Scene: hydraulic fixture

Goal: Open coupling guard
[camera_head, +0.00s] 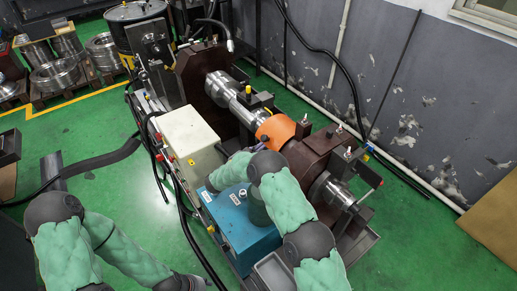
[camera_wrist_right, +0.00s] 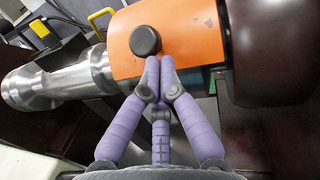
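The orange coupling guard (camera_head: 276,131) sits over the shaft on the fixture, between two dark brown housings. In the right wrist view the guard (camera_wrist_right: 188,30) fills the upper middle, with a round black knob (camera_wrist_right: 145,40) on its near face. My right gripper (camera_wrist_right: 158,62) has its purple fingertips together just below and right of the knob, in front of the guard's lower edge. I see nothing between the fingertips; whether they touch the guard or knob I cannot tell. My left arm is at the lower left in the head view; its gripper is not clearly visible.
A teal box (camera_head: 240,225) and a cream box (camera_head: 190,135) stand on the near side of the fixture. A bare metal shaft (camera_wrist_right: 60,82) runs left of the guard. Black hoses cross the green floor (camera_head: 110,185), which is mostly clear at left.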

